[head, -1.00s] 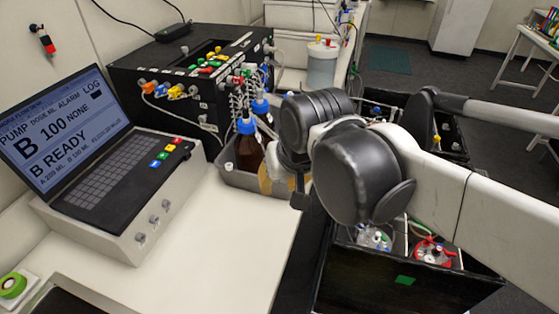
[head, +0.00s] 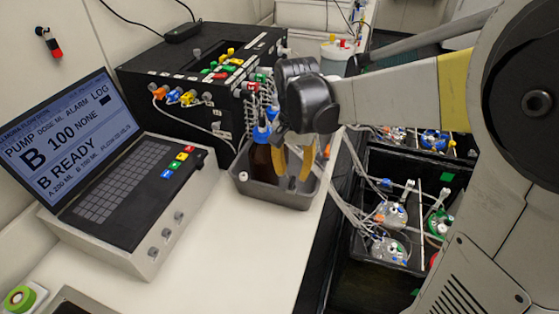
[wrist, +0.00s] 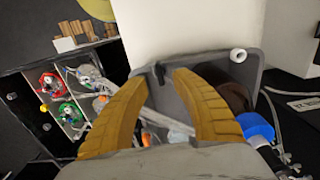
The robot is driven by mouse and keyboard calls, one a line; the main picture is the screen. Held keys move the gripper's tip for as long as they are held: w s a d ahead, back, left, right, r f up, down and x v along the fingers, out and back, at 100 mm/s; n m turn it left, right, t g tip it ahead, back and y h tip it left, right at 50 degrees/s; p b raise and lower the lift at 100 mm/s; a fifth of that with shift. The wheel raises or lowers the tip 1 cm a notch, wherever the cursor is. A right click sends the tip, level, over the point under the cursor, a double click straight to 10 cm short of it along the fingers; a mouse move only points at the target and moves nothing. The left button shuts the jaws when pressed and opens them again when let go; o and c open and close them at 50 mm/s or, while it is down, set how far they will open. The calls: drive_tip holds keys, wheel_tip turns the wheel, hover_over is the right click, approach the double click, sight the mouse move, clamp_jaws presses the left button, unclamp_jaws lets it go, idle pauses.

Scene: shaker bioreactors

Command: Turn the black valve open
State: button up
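My gripper (head: 293,178) reaches down into the grey tray (head: 245,188) on the bench, right of a brown bottle (head: 261,160) with a blue cap. In the wrist view its two yellow fingers (wrist: 163,80) are apart. A small dark piece (wrist: 160,74) shows between the fingertips against the tray; it may be the black valve, but it is too small to be sure. I cannot tell whether the fingers touch it. In the head view my fingers and wrist hide that spot. The brown bottle (wrist: 228,92) lies just right of the right finger in the wrist view.
A black pump box (head: 150,80) with coloured knobs and tubes stands behind the tray. A laptop-like controller (head: 120,190) is at left. Black crates (head: 375,265) with tubed vessels are beside the bench at right.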

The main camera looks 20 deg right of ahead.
sight(292, 181)
drive_tip(key=shift+f+b, duration=0.45)
drive_tip(key=shift+f, duration=1.4)
clamp_jaws()
